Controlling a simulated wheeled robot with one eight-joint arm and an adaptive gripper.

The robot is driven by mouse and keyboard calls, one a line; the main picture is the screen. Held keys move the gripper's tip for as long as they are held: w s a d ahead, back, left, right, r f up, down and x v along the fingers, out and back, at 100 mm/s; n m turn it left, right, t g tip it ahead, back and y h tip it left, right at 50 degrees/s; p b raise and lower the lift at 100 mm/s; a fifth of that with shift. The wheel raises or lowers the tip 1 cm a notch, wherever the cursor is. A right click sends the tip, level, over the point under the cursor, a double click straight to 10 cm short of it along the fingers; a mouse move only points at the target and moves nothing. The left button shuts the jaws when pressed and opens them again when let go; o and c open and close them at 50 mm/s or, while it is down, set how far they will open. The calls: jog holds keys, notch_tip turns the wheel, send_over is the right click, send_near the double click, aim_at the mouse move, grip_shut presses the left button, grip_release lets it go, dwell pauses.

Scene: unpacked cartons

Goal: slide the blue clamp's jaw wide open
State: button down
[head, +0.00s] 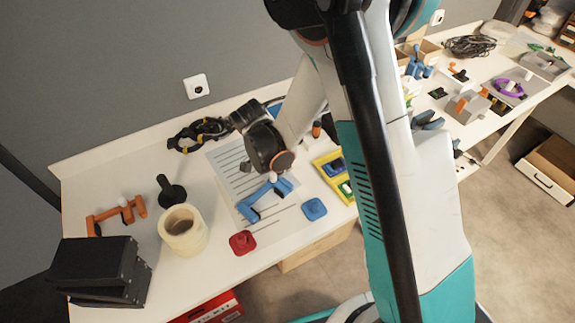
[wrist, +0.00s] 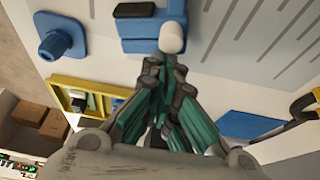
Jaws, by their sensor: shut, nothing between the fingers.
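The blue clamp (head: 262,199) lies on a lined white sheet (head: 240,178) on the bench, its bar running diagonally in the head view. In the wrist view the blue clamp (wrist: 150,28) is at the top centre, partly cut off by the frame edge. A white rounded knob (wrist: 172,37) sticks out from it towards me. My gripper (wrist: 163,62) is shut and empty, its fingertips appearing just below the knob; I cannot tell whether they touch it. In the head view my wrist hides the fingers. How far the jaw is open is unclear.
A blue knobbed piece (head: 314,208), a red one (head: 242,243) and a yellow tray (head: 325,166) lie close by. A cream roll (head: 183,229), black knobbed piece (head: 170,190), orange clamp (head: 117,215) and black boxes (head: 92,262) stand to the left.

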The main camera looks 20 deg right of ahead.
jog(key=shift+a, duration=0.1)
jog(key=shift+s+a+b, duration=0.25)
jog(key=shift+a+b, duration=0.05)
jog(key=shift+a, duration=0.25)
jog(key=shift+d, duration=0.15)
